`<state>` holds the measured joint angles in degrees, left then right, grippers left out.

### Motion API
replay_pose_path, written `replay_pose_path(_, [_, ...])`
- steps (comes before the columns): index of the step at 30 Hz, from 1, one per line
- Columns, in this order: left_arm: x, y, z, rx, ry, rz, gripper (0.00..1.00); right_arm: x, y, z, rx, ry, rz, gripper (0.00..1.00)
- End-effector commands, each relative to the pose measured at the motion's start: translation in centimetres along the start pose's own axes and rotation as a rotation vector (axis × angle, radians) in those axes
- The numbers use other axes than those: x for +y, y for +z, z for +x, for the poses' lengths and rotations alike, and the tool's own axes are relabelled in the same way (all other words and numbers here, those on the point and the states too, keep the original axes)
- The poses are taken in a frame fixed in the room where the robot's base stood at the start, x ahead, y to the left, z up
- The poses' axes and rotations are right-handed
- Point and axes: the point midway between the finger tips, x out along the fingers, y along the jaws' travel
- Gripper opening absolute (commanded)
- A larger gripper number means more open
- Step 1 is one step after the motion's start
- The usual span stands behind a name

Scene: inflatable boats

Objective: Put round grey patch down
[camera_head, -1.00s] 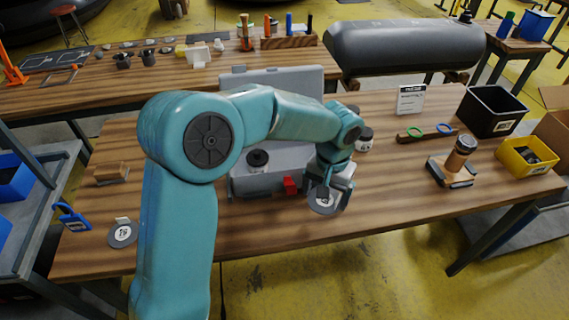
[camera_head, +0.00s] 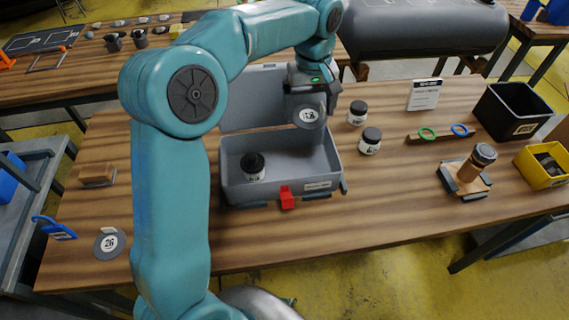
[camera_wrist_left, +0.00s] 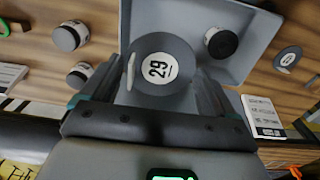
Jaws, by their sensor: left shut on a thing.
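My left gripper (camera_head: 306,98) is shut on a round grey patch (camera_head: 309,117) with a white label. In the left wrist view the patch (camera_wrist_left: 158,66) reads 29 and sits between the two fingers. In the head view the patch hangs over the back right part of an open grey case (camera_head: 233,188), and in the wrist view the case (camera_wrist_left: 255,22) lies behind it. A second round grey patch (camera_head: 110,243), marked 26, lies flat on the table at the left front. My right gripper is not in view.
A black-capped jar (camera_head: 253,168) stands inside the case. Two more jars (camera_head: 357,113) (camera_head: 370,141) stand right of it. A red latch (camera_head: 287,198) is on the case front. Bare tabletop (camera_head: 400,205) is free at front right.

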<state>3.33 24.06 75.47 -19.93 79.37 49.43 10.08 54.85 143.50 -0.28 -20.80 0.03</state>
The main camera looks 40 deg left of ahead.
Motion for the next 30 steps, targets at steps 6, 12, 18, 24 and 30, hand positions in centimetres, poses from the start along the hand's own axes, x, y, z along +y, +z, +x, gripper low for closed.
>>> replay_pose_path(6, [-0.3,0.5,5.0,-0.007,-0.006,-0.004,0.6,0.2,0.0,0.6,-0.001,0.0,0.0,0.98])
replay_pose_path(12, [-0.3,0.7,10.9,-0.007,-0.005,-0.002,0.6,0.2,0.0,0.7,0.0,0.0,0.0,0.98])
replay_pose_path(18, [-0.2,0.6,14.8,-0.003,-0.002,-0.002,0.6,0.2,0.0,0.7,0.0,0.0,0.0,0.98])
replay_pose_path(24, [-0.2,0.5,16.9,-0.005,-0.004,-0.002,0.6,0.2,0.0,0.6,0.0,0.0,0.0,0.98])
replay_pose_path(30, [-0.1,0.2,19.6,-0.002,-0.001,-0.003,0.6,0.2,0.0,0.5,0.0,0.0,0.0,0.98])
